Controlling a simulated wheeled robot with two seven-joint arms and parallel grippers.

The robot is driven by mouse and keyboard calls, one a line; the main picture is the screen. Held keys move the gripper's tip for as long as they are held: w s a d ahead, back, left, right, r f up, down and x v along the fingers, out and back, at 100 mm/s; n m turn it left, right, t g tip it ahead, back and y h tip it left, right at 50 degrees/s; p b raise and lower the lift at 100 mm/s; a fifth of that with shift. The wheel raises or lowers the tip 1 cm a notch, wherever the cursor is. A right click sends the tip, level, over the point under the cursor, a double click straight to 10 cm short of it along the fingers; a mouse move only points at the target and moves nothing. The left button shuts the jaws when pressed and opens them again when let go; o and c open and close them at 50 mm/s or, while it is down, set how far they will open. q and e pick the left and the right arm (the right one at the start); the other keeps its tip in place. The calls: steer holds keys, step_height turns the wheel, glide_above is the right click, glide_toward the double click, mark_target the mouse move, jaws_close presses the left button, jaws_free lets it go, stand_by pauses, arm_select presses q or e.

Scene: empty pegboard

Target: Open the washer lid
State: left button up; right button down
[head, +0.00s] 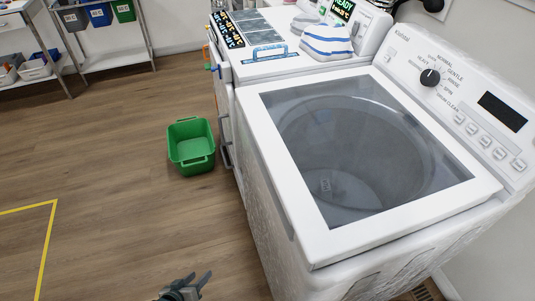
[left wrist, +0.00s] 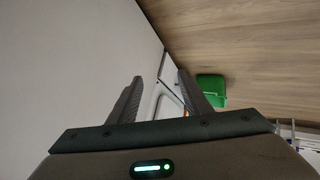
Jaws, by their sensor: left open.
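The white top-load washer (head: 270,215) stands at the right in the head view. Its lid (head: 365,150), a white frame around dark glass, lies flat and closed over the drum. My left gripper (head: 202,280) shows at the bottom of the head view, low and to the left of the washer, apart from the lid. In the left wrist view its two fingers (left wrist: 158,100) are spread and empty, with a pale surface on the left, probably the washer's side. My right gripper is not in view.
A green bin (head: 190,146) stands on the floor left of the machines; it also shows in the left wrist view (left wrist: 211,88). A second machine (head: 275,70) with a striped cloth (head: 327,41) stands behind the washer. Wire shelves (head: 115,55) stand far left.

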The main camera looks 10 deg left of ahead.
mark_target(262, 157)
arm_select(q)
steer(key=w+r+n+t+h, duration=0.25)
steer(key=w+r, duration=0.55)
steer(key=r, duration=0.4)
steer(key=w+d+r+n+t+h+b, duration=0.1)
steer(key=w+d+r+h, duration=0.1)
steer(key=r, duration=0.8)
steer(key=w+d+r+n+t+h+b, duration=0.1)
steer(key=w+d+r+n, duration=0.1)
steer(key=r, duration=0.8)
steer(key=s+d+r+h, duration=0.2)
steer(key=d+r, duration=0.1)
steer(key=r, duration=0.3)
steer(key=s+d+r+n+h, duration=0.1)
steer(key=s+d+r+h, duration=0.1)
steer(key=r, duration=0.5)
steer(key=shift+d, duration=0.5)
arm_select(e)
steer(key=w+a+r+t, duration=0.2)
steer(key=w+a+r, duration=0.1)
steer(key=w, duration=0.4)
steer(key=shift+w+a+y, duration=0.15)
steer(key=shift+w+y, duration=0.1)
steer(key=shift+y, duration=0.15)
arm_select(q)
steer(key=shift+w+r, duration=0.1)
steer(key=shift+w, duration=0.05)
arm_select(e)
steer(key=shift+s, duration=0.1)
